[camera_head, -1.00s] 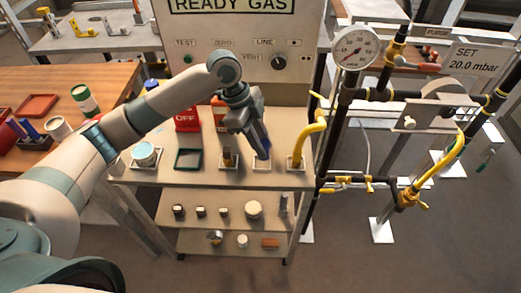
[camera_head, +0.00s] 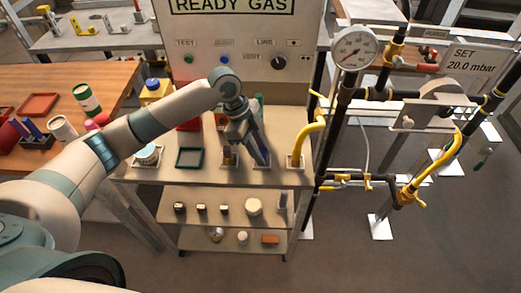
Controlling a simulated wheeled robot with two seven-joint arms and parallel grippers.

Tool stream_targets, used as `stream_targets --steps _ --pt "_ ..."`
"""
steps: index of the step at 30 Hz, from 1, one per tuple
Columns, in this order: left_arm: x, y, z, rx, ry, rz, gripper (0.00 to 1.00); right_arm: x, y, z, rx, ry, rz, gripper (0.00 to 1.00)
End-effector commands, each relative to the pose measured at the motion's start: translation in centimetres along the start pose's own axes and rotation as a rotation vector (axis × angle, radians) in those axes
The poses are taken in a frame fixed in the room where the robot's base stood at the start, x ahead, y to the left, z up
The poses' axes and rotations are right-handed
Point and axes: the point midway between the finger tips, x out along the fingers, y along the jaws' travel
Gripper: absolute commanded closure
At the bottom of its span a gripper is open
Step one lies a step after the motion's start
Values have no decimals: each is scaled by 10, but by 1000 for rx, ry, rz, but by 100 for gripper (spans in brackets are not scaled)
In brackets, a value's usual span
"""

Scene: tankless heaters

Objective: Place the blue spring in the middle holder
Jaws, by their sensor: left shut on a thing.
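My left gripper (camera_head: 249,150) comes down over the cart's top shelf, shut on the blue spring. A narrow part of the blue spring (camera_head: 262,147) shows at the gripper's right side, and the fingers hide most of it. The middle holder (camera_head: 261,166), a small pale square base, lies just below, between a base with a yellow-brown piece (camera_head: 230,158) and the base of the yellow bent pipe (camera_head: 300,140). I cannot tell whether the spring touches the holder. My right gripper is not in view.
A dark green tray (camera_head: 189,158) and a white-and-teal cup (camera_head: 147,154) stand left on the cart. A red block (camera_head: 188,124) is partly behind my arm. The gauge (camera_head: 354,48) and black pipes rise on the right. The lower shelves hold small parts.

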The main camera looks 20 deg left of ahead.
Motion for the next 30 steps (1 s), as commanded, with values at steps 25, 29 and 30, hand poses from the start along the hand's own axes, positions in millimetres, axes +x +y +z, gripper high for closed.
stream_targets --steps 25,29,30 --pt "-5 -1 0 1 -1 -2 58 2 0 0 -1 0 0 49" --pt "-17 -1 1 2 -1 -2 58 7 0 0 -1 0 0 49" --pt "-22 -1 1 1 -1 -3 58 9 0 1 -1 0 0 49"
